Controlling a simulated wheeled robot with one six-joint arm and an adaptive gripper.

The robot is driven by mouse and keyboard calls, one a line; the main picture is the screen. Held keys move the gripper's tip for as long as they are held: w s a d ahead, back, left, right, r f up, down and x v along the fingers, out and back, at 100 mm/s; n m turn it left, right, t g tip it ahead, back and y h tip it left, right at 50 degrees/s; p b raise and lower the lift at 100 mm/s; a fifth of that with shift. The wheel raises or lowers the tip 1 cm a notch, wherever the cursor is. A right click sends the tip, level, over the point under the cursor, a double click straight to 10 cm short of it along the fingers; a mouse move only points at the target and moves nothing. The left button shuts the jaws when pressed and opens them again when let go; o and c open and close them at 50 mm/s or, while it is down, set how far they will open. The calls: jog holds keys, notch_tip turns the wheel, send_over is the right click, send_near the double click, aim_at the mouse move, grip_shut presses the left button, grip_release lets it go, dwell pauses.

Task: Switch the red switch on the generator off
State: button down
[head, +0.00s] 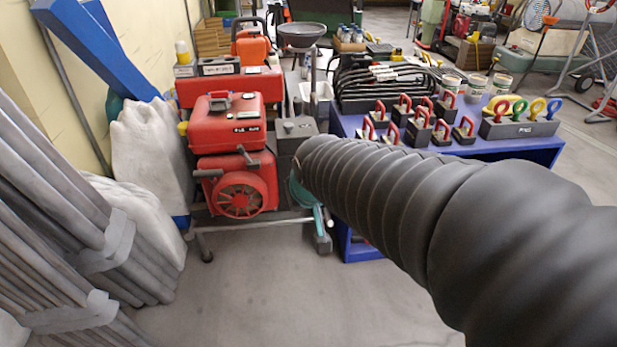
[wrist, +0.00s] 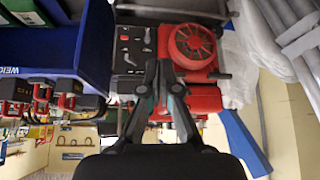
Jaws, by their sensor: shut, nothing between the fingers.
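The red generator (head: 238,182) stands low on a wheeled frame left of the blue bench in the head view, its round starter housing facing me. It appears upside down in the wrist view (wrist: 192,47). A dark panel (wrist: 128,50) with small levers or switches sits beside the round housing there. In the head view my arm hides the gripper.
A blue bench (head: 545,150) on the right carries red-handled padlocks (head: 415,125) and a dark box with coloured rings (head: 520,127). White sacks (head: 150,160) and grey pipes (head: 45,190) stand at left. The floor (head: 250,290) before the generator is clear.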

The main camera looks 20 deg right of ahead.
jog(key=w+d+f+m+t+h+p, duration=0.1)
jog(key=w+d+f, duration=0.5)
jog(key=w, duration=0.3)
jog(key=w+d+f+m+t+p, duration=0.1)
jog(key=w+d+f, duration=0.6)
jog(key=w, duration=0.2)
jog(key=shift+d+f+h+p, duration=0.15)
jog(key=shift+f+h+p, duration=0.2)
jog(key=shift+h, duration=0.05)
jog(key=shift+w+f, duration=0.1)
jog(key=shift+w, duration=0.1)
jog(key=x, duration=0.9)
jog(key=shift+w+d+f, duration=0.1)
jog(key=shift+w+f, duration=0.05)
jog(key=shift+w, duration=0.2)
jog(key=shift+d+f+b, duration=0.1)
jog(key=shift+b, duration=0.45)
